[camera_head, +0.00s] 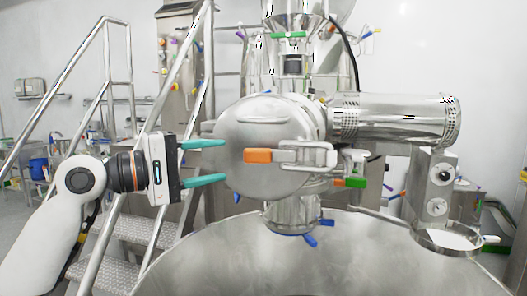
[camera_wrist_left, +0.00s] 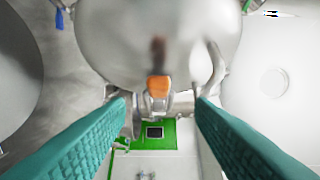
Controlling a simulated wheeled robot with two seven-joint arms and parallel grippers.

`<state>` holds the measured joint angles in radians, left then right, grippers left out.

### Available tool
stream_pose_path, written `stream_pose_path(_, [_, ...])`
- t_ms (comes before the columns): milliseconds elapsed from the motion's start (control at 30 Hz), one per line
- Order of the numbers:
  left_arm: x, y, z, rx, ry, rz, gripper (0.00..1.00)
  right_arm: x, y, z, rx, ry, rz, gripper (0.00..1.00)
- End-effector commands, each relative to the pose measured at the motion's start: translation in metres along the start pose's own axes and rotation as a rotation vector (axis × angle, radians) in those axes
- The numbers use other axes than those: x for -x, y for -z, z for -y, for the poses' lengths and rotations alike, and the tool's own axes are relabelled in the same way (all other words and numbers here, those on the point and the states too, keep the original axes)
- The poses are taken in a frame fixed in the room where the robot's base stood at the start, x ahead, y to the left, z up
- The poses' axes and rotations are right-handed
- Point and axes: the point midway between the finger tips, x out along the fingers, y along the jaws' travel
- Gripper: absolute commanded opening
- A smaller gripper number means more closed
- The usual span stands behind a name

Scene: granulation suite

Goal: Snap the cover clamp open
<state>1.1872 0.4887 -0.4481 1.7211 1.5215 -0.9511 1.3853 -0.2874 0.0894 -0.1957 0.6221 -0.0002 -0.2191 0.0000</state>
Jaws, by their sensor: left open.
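The cover clamp (camera_head: 306,155) is a metal latch with an orange handle (camera_head: 257,156), lying across the front of a round steel cover (camera_head: 240,125). The orange handle points left in the head view. In the left wrist view the orange tip (camera_wrist_left: 158,86) shows beyond and between my fingers, below the shiny cover (camera_wrist_left: 160,35). My left gripper (camera_head: 205,163) is open, with its two teal fingers to the left of the orange handle and apart from it. Nothing is between the fingertips. My right gripper is not in view.
A large steel bowl (camera_head: 330,250) stands below the cover. A horizontal steel cylinder (camera_head: 400,115) extends to the right. A green handle (camera_head: 355,182) and blue handles (camera_head: 311,240) sit close by. Stairs with metal rails (camera_head: 108,65) stand behind my left arm.

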Motion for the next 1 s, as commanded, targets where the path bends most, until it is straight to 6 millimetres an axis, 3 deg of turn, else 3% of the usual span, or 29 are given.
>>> stream_pose_path(100, [-0.027, 0.001, 0.004, 0.001, -0.001, -0.004, 0.49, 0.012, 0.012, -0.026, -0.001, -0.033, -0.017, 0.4])
stream_pose_path(167, [-0.04, 0.001, 0.004, 0.001, -0.001, -0.004, 0.49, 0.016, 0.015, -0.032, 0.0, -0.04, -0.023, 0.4])
stream_pose_path(267, [-0.058, 0.001, 0.003, 0.001, -0.001, -0.003, 0.49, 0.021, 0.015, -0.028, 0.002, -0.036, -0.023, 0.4])
stream_pose_path(433, [-0.081, 0.0, 0.002, 0.001, -0.001, -0.001, 0.49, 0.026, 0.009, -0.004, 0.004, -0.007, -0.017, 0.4])
stream_pose_path(600, [-0.09, 0.0, 0.0, -0.001, -0.001, 0.0, 0.49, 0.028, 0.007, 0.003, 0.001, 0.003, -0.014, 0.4])
stream_pose_path(867, [-0.091, 0.0, 0.0, -0.001, -0.001, 0.0, 0.49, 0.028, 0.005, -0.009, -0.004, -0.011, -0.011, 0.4])
stream_pose_path(1000, [-0.091, 0.0, 0.0, -0.001, -0.001, 0.0, 0.28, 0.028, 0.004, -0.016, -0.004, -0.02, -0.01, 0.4])
